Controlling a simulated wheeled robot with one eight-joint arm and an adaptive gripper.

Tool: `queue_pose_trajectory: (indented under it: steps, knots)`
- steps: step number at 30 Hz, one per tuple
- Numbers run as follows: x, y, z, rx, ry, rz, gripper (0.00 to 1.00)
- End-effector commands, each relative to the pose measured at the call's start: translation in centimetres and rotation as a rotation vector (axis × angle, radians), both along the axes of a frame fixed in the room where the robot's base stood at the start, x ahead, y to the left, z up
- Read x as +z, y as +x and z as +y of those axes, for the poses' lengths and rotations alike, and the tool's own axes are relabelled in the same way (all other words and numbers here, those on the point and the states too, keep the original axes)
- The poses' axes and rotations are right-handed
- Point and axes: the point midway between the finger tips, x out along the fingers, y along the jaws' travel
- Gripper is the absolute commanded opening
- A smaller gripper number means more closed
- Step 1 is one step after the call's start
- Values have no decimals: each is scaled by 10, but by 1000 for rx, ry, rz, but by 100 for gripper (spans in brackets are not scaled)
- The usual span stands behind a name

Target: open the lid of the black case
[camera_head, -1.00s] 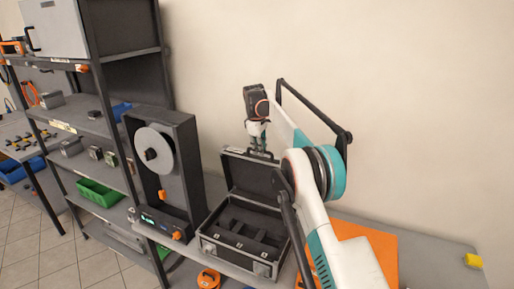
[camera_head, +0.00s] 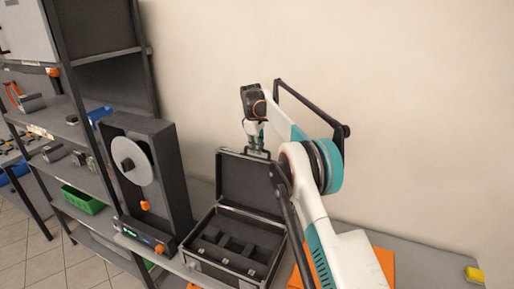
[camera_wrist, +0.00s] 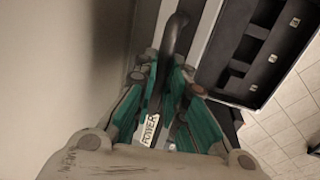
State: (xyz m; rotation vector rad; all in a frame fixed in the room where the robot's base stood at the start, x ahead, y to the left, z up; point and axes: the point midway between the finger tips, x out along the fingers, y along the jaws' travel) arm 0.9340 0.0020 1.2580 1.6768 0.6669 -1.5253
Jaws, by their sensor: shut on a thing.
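The black case (camera_head: 268,246) with metal-coloured edges stands on the bench in the head view. Its lid (camera_head: 248,184) is raised and stands roughly upright at the back, showing its dark inner face. The base is open to view, with dark dividers inside. My gripper (camera_head: 257,150) is at the lid's top edge, pointing down, shut on the lid's handle. In the wrist view my gripper (camera_wrist: 174,75) has the dark, curved handle (camera_wrist: 178,38) between its green-sided fingers. The open case interior (camera_wrist: 252,50) shows at the upper right there. The exact finger contact is partly hidden.
A dark housing with a pale reel (camera_head: 132,158) stands close left of the case. A dark shelf rack (camera_head: 85,125) with a green bin (camera_head: 84,200) is farther left. An orange board (camera_head: 384,262) and a yellow block (camera_head: 474,274) lie right. The wall is behind.

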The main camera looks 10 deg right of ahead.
Motion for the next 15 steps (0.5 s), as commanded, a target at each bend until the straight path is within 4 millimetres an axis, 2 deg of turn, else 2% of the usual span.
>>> queue_pose_trajectory:
  steps: [3, 4, 6, 15]
  knots:
    - [2, 0, 1, 2, -1, -2, 0]
    - [2, 0, 1, 2, -1, -2, 19]
    - [2, 0, 1, 2, -1, -2, 32]
    - [1, 0, 0, 1, 0, -1, 32]
